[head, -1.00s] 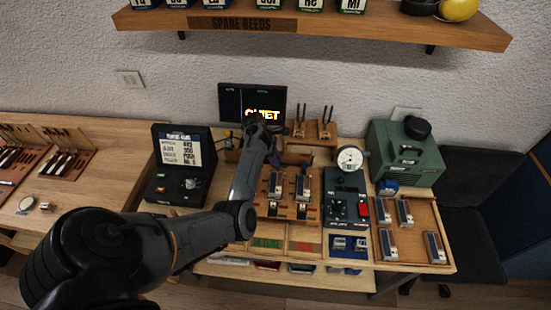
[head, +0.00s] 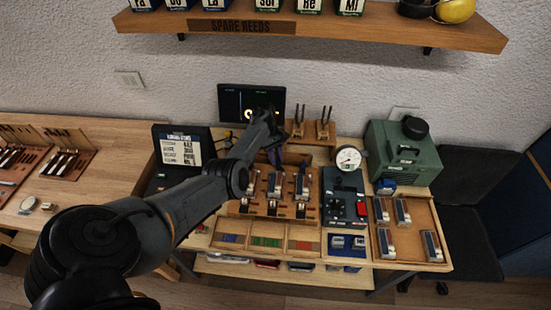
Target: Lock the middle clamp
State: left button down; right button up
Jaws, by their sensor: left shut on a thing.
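A wooden fixture (head: 238,211) stands on the bench with three metal clamp units side by side. The middle clamp (head: 274,184) is between a left unit (head: 251,186) and a right unit (head: 301,186). My left gripper (head: 274,158) reaches in from the left and points down at the back end of the middle clamp. It is shut on that clamp's back part, which the fingers mostly hide. Whether the clamp is locked is too small to tell. My right gripper is not in view.
A dark control box (head: 342,185) with a gauge (head: 348,158) stands right of the fixture. A wooden tray (head: 405,228) with several metal blocks and a green case (head: 405,150) are further right. A monitor (head: 236,102) stands behind; a dark case (head: 180,152) is left.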

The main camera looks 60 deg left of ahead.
pick_arm(q)
jog(key=m+g+b, duration=0.1)
jog(key=m, duration=0.1)
jog(key=m+b, duration=0.1)
jog(key=m, duration=0.1)
jog(key=shift+w+f+m+g, duration=0.1)
jog(key=shift+w+m+g, duration=0.1)
jog(key=shift+m+g, duration=0.15)
jog(key=shift+w+m+g+y+b, duration=0.1)
jog(key=shift+m+g+y+b, duration=0.25)
jog(key=shift+m, duration=0.45)
jog(key=shift+w+m+g+y+b, duration=0.15)
jog(key=shift+m+g+b, duration=0.15)
jog(key=shift+m+b, duration=0.35)
jog(key=shift+s+m, duration=0.1)
jog(key=shift+m, duration=0.2)
jog(key=shift+d, duration=0.1)
jog(key=c, duration=1.2)
grip_release()
jog(key=shift+o, duration=0.2)
